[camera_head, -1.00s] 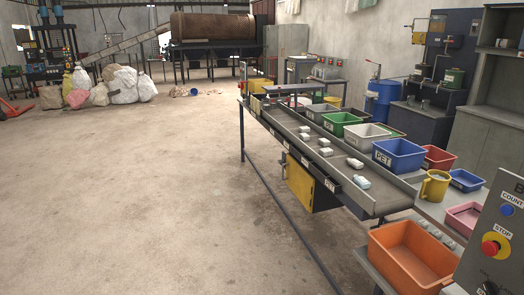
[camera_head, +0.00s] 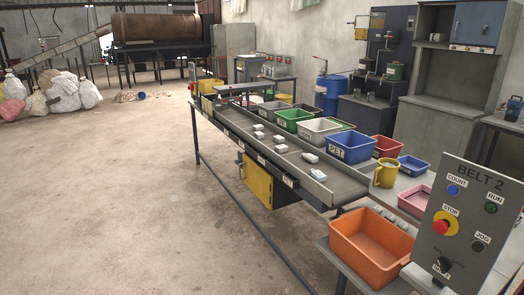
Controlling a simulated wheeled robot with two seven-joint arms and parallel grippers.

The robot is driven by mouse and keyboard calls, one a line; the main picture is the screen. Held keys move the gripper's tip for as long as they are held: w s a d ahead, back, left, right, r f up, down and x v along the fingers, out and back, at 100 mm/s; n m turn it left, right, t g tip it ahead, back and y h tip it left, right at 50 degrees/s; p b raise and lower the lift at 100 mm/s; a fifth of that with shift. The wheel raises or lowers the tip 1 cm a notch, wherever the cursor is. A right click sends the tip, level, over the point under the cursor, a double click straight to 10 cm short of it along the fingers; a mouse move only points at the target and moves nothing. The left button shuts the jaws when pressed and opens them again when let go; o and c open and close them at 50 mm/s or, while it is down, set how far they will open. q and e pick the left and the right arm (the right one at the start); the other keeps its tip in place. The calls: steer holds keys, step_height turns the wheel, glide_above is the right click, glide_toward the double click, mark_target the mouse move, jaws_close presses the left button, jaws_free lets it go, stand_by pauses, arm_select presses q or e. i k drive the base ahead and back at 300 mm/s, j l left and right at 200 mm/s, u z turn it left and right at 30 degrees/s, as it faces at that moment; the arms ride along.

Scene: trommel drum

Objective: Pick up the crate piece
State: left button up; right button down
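I cannot tell which item is the crate piece. An orange open bin (camera_head: 352,246) stands at the near end of the belt and looks empty inside. A small scatter of debris (camera_head: 135,96) lies on the floor in front of the trommel drum (camera_head: 157,27), too small to make out. Neither of my grippers shows in the view.
A blue bin marked PET (camera_head: 350,150) and other coloured bins line the belt's far side. A yellow mug (camera_head: 386,173) stands beside them. The BELT 2 control panel (camera_head: 462,225) is at the right front. Sacks (camera_head: 62,92) are piled at the left.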

mark_target(281, 148)
steer(key=i+l, duration=0.1)
steer(key=i, duration=0.65)
steer(key=i+l, duration=0.15)
steer(key=i, duration=0.55)
steer(key=i+l+u, duration=0.1)
steer(key=i, duration=0.65)
